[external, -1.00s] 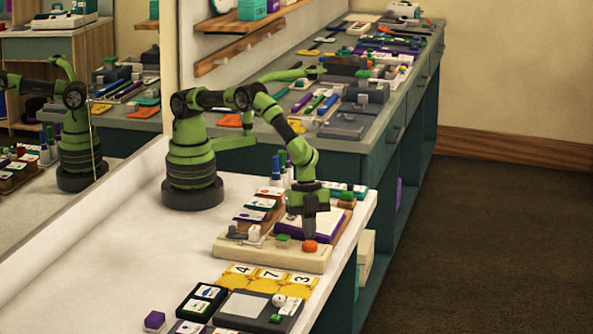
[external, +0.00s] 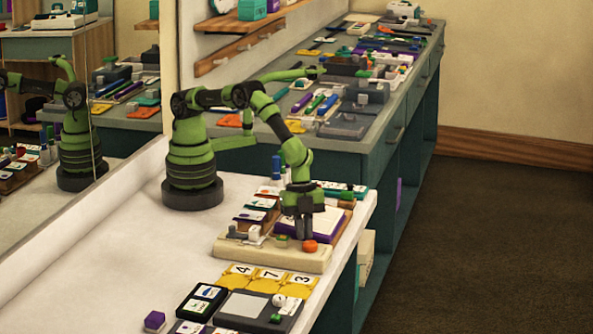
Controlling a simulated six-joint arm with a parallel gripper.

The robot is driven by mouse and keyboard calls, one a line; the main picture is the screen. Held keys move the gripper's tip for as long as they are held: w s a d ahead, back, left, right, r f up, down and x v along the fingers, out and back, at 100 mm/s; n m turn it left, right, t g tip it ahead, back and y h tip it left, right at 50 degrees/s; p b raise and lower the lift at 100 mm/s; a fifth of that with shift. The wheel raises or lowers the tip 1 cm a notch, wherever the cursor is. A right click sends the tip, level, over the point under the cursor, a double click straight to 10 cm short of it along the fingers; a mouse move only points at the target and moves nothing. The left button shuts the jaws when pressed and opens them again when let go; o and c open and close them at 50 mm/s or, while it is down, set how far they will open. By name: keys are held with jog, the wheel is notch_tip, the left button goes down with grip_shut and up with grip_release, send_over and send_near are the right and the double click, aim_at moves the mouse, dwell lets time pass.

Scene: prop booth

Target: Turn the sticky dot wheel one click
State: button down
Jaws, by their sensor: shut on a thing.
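A cream-coloured board (external: 250,252) lies near the right end of the white worktop. A round orange piece (external: 310,247), which looks like the sticky dot wheel, sits at its right part. A green piece (external: 282,240) and a small white block (external: 254,232) stand on the board to the left. My gripper (external: 304,236) points down at the board, with its fingertips right at the back left of the orange piece. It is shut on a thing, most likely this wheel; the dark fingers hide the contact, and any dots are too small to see.
Yellow number cards (external: 270,278) lie in front of the board, with a dark grey device (external: 245,309) nearer. A purple cube (external: 155,321) stands at front left. Behind are a purple-edged pad (external: 322,222) and upright markers (external: 277,167). The worktop's left is clear.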

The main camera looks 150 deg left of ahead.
jog(key=shift+s+d+f+g, duration=0.2)
jog(key=shift+s+f+g, duration=0.15)
jog(key=shift+s, duration=0.25)
jog(key=shift+w+a+r, duration=0.1)
jog(key=shift+a+r, duration=0.05)
jog(key=shift+r, duration=2.9)
jog(key=shift+r, duration=0.15)
jog(key=s+d+r+t+y, duration=0.1)
jog(key=s+d+r, duration=0.2)
jog(key=s+r, duration=0.45)
jog(key=s+d+r+t+y, duration=0.1)
jog(key=s+d+r, duration=0.25)
jog(key=r, duration=0.75)
jog(key=s+d+r+t, duration=0.1)
jog(key=s, duration=0.8)
jog(key=s+d+m+t, duration=0.1)
jog(key=s, duration=0.8)
jog(key=shift+r+t+y, duration=0.35)
jog(key=shift+r+y, duration=0.05)
